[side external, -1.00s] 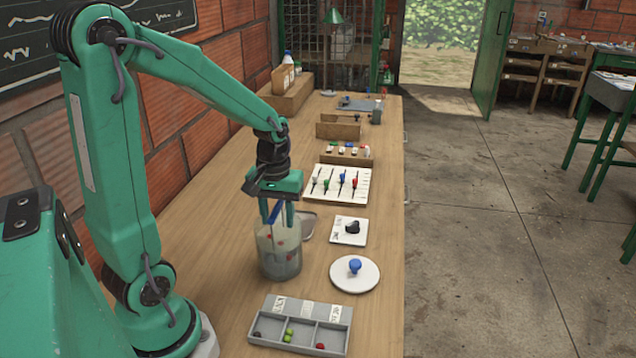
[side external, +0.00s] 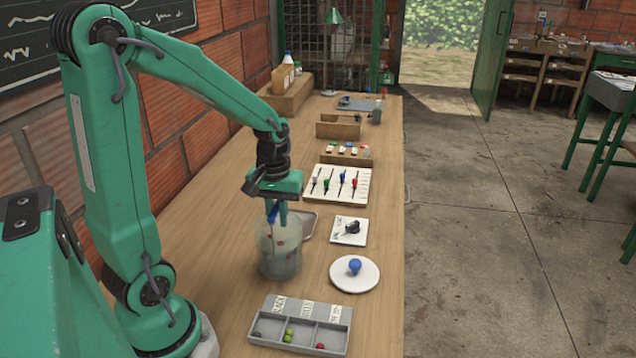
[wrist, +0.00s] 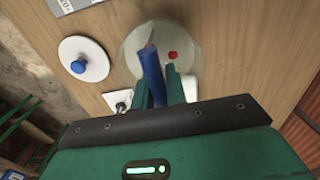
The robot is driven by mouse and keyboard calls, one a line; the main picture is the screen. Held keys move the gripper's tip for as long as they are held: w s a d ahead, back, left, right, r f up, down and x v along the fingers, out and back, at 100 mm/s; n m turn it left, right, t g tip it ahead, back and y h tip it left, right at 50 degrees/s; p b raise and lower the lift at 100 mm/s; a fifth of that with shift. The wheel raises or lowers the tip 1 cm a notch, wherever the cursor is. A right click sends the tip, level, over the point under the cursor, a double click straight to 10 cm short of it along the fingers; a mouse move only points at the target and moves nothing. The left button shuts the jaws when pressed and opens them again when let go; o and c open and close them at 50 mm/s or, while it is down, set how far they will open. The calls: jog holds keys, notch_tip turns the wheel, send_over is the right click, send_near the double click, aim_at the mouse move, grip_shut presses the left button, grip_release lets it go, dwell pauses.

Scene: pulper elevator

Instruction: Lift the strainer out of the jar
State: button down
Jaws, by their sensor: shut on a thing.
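The clear jar (side external: 281,262) stands upright on the wooden bench. It holds cloudy liquid with several red berries in it, and its round outline also shows in the wrist view (wrist: 133,50). The strainer's blue handle (wrist: 152,72) sticks up from the jar, tilted; it also shows in the side view (side external: 272,214). My gripper (side external: 277,212) is just above the jar's mouth, pointing down, with its fingers shut on the blue handle. In the wrist view the handle lies between the green fingers (wrist: 159,88). The strainer's lower end is hidden in the jar.
A shallow grey tray (side external: 310,226) lies right behind the jar. A white disc with a blue knob (side external: 355,274), a white plate with a black knob (side external: 348,232) and a slider panel (side external: 338,198) are nearby. A divided grey box (side external: 300,342) stands in front.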

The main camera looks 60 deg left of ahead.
aim_at(277, 204)
jog(key=shift+r, duration=3)
notch_tip(277, 204, up, 9)
jog(key=shift+f, duration=0.15)
dwell(1.0)
